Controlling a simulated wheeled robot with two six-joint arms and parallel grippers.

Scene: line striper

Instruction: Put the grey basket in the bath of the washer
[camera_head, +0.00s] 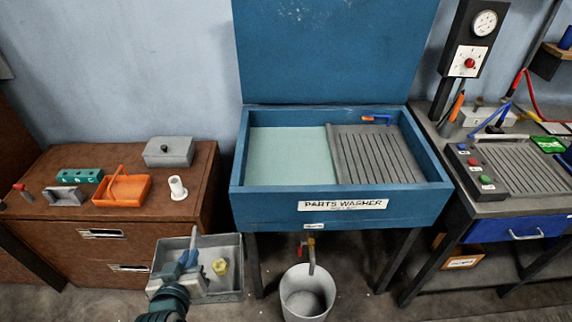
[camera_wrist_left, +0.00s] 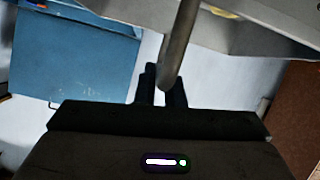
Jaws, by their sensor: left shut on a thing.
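The grey basket (camera_head: 232,284) hangs at the lower left in the head view, in front of the brown cabinet, with a yellow part (camera_head: 220,266) in it. My left gripper (camera_head: 188,259) is shut on its handle. The wrist view shows the grey handle (camera_wrist_left: 178,50) between the fingers (camera_wrist_left: 162,88) and part of the basket wall (camera_wrist_left: 260,40) above. The blue parts washer (camera_head: 340,205) stands to the right, lid (camera_head: 335,50) raised. Its bath (camera_head: 288,155) shows pale green liquid at the left and a slatted grey rack (camera_head: 375,155) at the right. My right gripper is out of view.
A brown cabinet (camera_head: 180,225) at the left bears an orange basket (camera_head: 122,190), a grey box (camera_head: 169,151) and small parts. A white bucket (camera_head: 307,292) stands below the washer's drain. A bench with a control box (camera_head: 478,172) adjoins at the right.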

